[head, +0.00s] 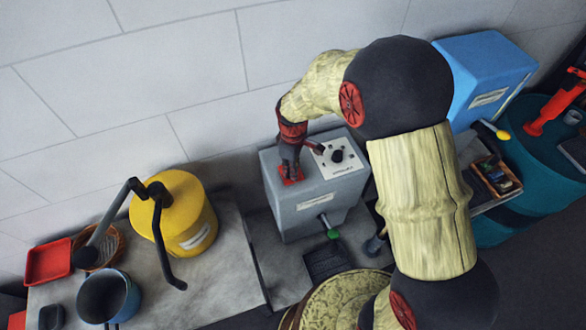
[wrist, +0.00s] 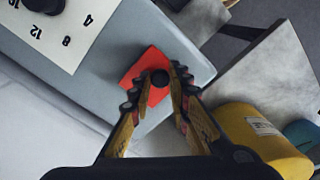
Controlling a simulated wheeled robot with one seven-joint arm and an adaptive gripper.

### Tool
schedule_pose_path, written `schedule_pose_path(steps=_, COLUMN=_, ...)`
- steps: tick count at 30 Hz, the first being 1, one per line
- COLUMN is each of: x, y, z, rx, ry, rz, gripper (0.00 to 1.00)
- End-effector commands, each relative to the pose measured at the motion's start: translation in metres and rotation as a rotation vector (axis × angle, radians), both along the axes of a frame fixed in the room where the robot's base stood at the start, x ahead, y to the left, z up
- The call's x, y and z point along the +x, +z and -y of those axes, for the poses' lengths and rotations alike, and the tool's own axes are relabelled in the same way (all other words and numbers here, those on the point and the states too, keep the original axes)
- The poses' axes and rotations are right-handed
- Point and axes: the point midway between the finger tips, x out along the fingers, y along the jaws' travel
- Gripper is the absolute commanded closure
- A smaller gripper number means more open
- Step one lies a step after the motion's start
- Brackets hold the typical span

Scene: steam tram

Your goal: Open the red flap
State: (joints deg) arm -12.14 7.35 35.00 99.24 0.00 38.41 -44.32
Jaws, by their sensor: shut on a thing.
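The red flap (wrist: 150,62) is on top of the grey box, near its edge, with a small dark knob (wrist: 160,78) on it. In the head view, a little of the flap (head: 291,180) shows under my gripper (head: 290,166). In the wrist view, my gripper (wrist: 160,88) has its fingertips closed on either side of the knob, over the flap. The flap looks about flat on the box top; any small tilt cannot be told. The fingers hide part of the flap.
The grey box (head: 317,217) carries a white dial plate (head: 353,163) with a black knob and a green-tipped lever (head: 330,230) in front. A yellow can (head: 188,206) with dark bent handles stands left. A blue box (head: 485,70) stands right. A pale wall rises behind.

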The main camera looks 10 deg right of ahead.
Motion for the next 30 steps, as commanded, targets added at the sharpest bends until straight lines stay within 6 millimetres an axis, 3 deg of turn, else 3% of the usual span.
schedule_pose_path(steps=8, x=0.002, y=0.003, z=-0.001, rx=-0.007, ry=0.000, rz=-0.036, gripper=1.00)
schedule_pose_path(steps=30, x=0.023, y=0.018, z=-0.005, rx=-0.076, ry=0.000, rz=-0.376, gripper=1.00)
